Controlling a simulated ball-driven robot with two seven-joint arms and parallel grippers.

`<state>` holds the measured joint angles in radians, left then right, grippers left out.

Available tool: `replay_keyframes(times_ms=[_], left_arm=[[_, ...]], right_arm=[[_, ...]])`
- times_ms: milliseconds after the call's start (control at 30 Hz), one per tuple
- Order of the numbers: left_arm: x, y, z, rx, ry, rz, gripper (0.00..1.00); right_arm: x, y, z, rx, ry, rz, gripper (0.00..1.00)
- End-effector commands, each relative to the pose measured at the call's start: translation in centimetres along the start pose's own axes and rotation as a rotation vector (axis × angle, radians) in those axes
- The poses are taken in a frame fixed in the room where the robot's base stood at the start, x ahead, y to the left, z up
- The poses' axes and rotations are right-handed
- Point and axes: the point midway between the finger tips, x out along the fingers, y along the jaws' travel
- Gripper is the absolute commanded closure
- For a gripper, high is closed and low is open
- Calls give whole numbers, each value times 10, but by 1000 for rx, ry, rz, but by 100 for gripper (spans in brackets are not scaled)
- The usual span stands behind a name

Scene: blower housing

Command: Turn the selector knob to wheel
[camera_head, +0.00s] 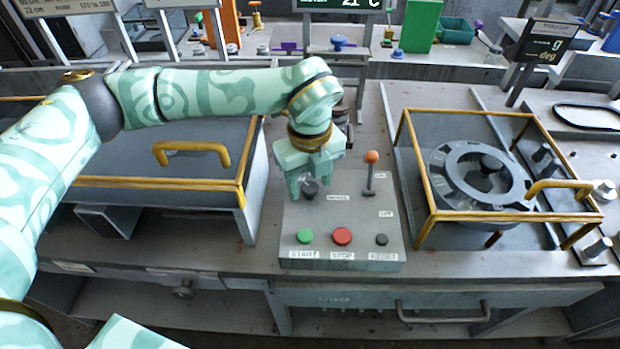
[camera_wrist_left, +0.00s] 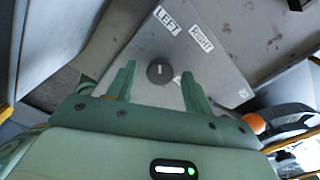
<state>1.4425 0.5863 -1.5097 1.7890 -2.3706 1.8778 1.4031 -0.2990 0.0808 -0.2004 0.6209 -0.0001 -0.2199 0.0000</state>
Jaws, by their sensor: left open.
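The selector knob (camera_wrist_left: 160,73) is a small dark round knob with a short white mark, on a grey sloped control panel (camera_head: 290,232). In the wrist view the mark points roughly up, toward a label (camera_wrist_left: 167,19) that seems to read LEFT; a second label (camera_wrist_left: 201,38) seems to read RIGHT. A WHEEL label (camera_head: 338,198) lies right of the knob in the head view. My left gripper (camera_head: 307,182) is open, pointing down over the knob, its fingers on either side with gaps; contact is not visible. The knob (camera_head: 310,190) is partly hidden in the head view. My right gripper is not seen.
The panel also has a green START button (camera_head: 305,236), a red STOP button (camera_head: 342,236), a dark RESET button (camera_head: 382,239) and an orange-tipped lever (camera_head: 371,158). A yellow-framed guard (camera_head: 430,215) over a round housing stands right. A yellow-handled cover (camera_head: 150,195) lies left.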

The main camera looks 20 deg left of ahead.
Motion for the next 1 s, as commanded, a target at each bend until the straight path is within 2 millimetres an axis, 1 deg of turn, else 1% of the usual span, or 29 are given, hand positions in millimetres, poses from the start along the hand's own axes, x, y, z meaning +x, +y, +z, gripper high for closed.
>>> replay_keyframes(times_ms=[33, 67, 100, 167, 200, 467, 633, 767, 1000], left_arm=[[0, 0, 0, 0, 0, 0, 48], [0, 0, 0, 0, 0, 0, 54], [0, 0, 0, 0, 0, 0, 65], [0, 0, 0, 0, 0, 0, 82], [0, 0, 0, 0, 0, 0, 93], [-1, 0, 0, 10, 0, 0, 93], [-2, 0, 0, 62, -1, 1, 93], [-3, 0, 0, 137, -2, 0, 93], [-4, 0, 0, 342, -2, 1, 93]], right_arm=[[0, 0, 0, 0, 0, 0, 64], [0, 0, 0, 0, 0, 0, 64], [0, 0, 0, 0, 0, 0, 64], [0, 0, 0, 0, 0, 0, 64], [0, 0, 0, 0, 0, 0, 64], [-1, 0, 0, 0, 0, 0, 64], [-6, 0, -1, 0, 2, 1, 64], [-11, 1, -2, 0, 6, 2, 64], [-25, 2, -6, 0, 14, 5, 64]])
